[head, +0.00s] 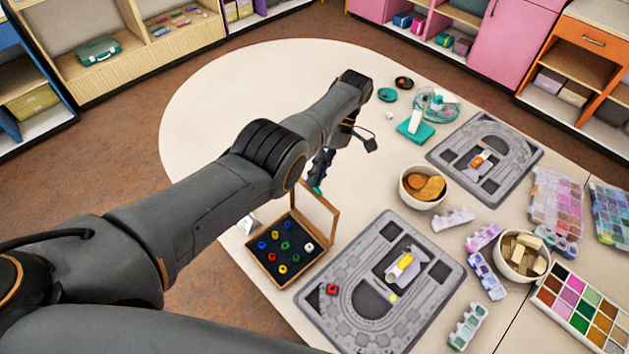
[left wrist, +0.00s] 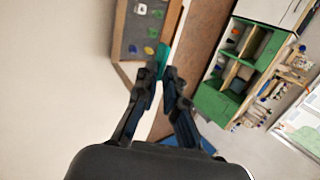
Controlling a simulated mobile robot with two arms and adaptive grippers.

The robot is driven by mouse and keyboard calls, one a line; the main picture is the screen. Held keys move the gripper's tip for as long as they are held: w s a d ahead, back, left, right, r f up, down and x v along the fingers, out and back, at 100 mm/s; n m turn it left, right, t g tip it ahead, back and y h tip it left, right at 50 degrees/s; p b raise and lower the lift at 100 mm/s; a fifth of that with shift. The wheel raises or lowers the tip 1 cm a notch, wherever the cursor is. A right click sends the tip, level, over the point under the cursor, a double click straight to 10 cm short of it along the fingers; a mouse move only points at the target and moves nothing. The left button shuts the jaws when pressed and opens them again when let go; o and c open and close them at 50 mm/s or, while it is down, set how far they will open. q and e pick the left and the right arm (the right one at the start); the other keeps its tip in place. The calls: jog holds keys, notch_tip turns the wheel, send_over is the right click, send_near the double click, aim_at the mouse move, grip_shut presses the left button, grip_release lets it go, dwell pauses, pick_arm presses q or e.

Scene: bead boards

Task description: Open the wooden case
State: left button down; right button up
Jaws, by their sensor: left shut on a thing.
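The wooden case (head: 268,272) lies at the table's near left edge, with a black insert holding several coloured beads. Its framed, see-through lid (head: 334,220) stands raised on the right side of the case. My left gripper (head: 319,184) is at the lid's upper edge, shut on a small teal piece (left wrist: 163,58) there. Whether this piece is fixed to the lid I cannot tell. The left wrist view shows part of the case's wooden frame (left wrist: 119,22) beyond the fingers. My right gripper is not in view.
A grey bead board (head: 318,302) lies right of the case, and a second board (head: 510,190) lies farther back. A bowl of brown pieces (head: 408,199) and another of pale blocks (head: 502,266) stand at right. The table's far left is clear.

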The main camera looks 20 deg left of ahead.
pick_arm(q)
jog(key=shift+f, duration=0.15)
jog(key=c, duration=1.4)
grip_release()
jog(key=shift+o, duration=0.2)
